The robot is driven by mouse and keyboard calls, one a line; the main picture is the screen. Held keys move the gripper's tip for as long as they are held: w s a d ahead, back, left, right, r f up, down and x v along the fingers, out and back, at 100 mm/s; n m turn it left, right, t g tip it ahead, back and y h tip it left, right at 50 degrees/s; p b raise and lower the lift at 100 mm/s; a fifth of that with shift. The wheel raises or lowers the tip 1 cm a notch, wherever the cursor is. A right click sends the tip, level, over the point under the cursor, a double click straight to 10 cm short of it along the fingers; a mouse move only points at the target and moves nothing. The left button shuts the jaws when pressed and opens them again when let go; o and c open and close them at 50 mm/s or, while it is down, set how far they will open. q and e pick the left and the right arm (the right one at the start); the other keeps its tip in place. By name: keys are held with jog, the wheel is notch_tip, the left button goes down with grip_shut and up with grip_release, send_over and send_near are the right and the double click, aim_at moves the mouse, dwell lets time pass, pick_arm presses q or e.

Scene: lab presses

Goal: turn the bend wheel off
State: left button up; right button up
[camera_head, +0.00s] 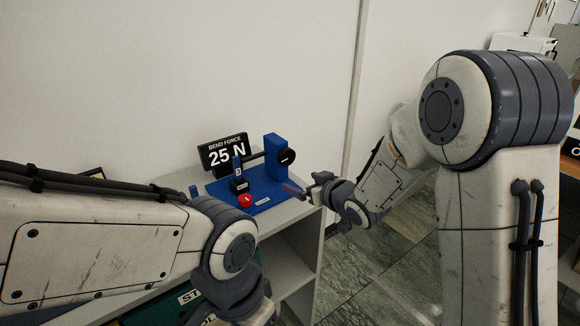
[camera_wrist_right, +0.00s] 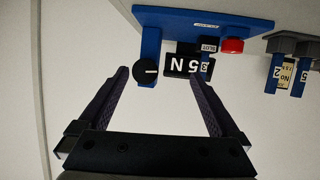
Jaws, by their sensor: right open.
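The bend press is a blue base (camera_head: 222,189) with a blue post (camera_head: 273,146) on top of a shelf unit. The bend wheel is a black round knob (camera_head: 287,157) with a pale line, on the post's side. The wheel (camera_wrist_right: 147,72) also shows in the right wrist view, ahead of the fingertips and nearer one of them. My right gripper (camera_head: 296,190) is open and empty, just in front of the post and below the wheel in the head view; its open fingers (camera_wrist_right: 158,78) show in the wrist view. My left gripper (camera_head: 248,302) is low in front of the shelf, its jaws unclear.
A black display (camera_head: 223,151) reads BEND FORCE 25 N. A red button (camera_head: 245,200) and a small block marked 3 (camera_head: 238,180) sit on the base. More numbered pieces (camera_wrist_right: 283,74) show beside the press in the wrist view. A wall stands behind.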

aim_at(289, 158)
jog(key=w+a+t+y, duration=0.1)
jog(key=w, duration=0.2)
jog(key=w+a+t+y, duration=0.1)
jog(key=w, duration=0.3)
jog(key=w+a+y, duration=0.1)
jog(key=w+y, duration=0.1)
jog(key=w, duration=0.2)
jog(key=shift+w+f+t, duration=0.15)
jog(key=shift+f+t, duration=0.1)
jog(key=shift+t, duration=0.15)
pick_arm(q)
jog(key=shift+f, duration=0.15)
jog(key=shift+f, duration=0.1)
pick_arm(e)
jog(key=c, duration=1.4)
